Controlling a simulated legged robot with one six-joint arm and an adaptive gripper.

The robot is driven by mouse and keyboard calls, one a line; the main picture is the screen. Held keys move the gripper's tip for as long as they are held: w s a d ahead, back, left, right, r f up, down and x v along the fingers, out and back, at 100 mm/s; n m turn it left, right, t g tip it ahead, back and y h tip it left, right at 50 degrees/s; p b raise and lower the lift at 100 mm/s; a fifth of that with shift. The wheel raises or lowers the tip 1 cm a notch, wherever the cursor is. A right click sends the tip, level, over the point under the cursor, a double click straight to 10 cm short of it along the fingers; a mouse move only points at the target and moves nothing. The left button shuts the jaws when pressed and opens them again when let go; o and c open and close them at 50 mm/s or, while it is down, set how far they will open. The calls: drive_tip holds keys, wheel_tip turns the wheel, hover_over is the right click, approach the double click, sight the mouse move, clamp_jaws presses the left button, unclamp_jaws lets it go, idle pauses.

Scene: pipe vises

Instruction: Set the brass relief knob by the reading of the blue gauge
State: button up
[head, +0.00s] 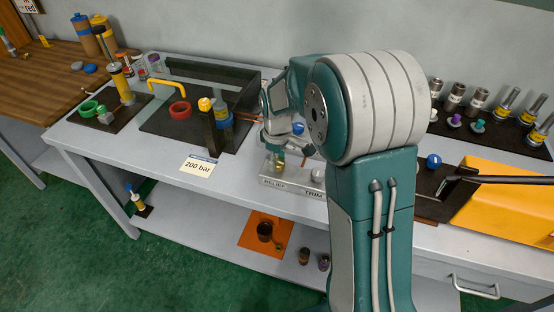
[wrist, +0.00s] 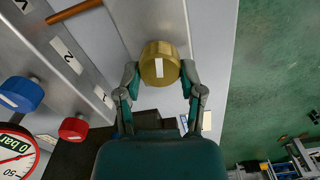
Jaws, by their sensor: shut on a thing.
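The brass knob (wrist: 160,63) stands between my gripper's two fingers (wrist: 160,80) in the wrist view, and the fingers are shut on its sides. A white mark on its top runs nearly straight up and down in the picture. In the head view, the brass knob (head: 279,165) sits at the RELIEF end of a grey block (head: 290,187), which also reads TRIM. I cannot make out a blue gauge.
A blue knob (wrist: 21,93) and a red knob (wrist: 73,128) stand left of my gripper in the wrist view. Sockets (head: 455,95) and an orange box (head: 505,205) are at the right.

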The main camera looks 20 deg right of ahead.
sight(277, 161)
drive_tip(key=shift+s+f, duration=0.15)
drive_tip(key=shift+f, duration=0.05)
idle(0.4)
drive_tip(key=o, duration=1.2)
drive_tip(key=shift+r, duration=0.1)
drive_tip(key=shift+r, duration=5.95)
